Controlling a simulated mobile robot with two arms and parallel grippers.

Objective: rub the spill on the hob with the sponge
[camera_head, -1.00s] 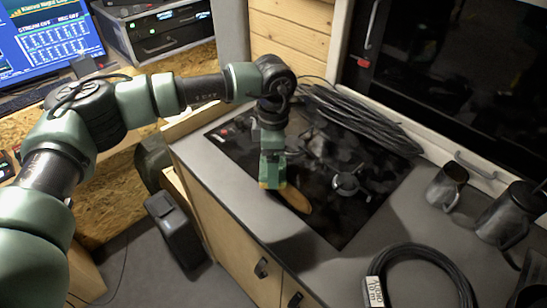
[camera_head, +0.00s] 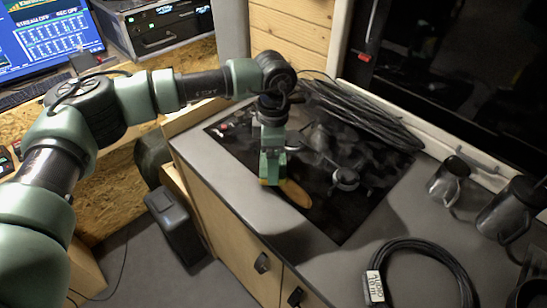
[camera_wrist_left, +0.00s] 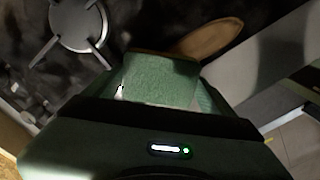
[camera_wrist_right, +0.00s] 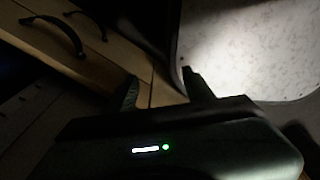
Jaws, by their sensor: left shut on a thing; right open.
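The spill (camera_head: 296,193) is a brown-orange oval on the near-left part of the black hob (camera_head: 345,215). It also shows in the left wrist view (camera_wrist_left: 208,40), just beyond the sponge. My left gripper (camera_head: 271,178) points down at the spill's left end. It is shut on the green sponge (camera_wrist_left: 160,78), which has a thin brownish far edge. The sponge partly covers the spill's near end in the wrist view; whether it touches the hob I cannot tell. My right gripper (camera_wrist_right: 162,88) is open and empty, low near the cabinet fronts; it is not in the head view.
A burner (camera_head: 345,178) stands right of the spill. Black cable (camera_head: 365,118) lies along the hob's back. Two dark mugs (camera_head: 448,183) (camera_head: 505,212) and a coiled cable (camera_head: 425,245) with a label are on the counter at right. The front counter strip is clear.

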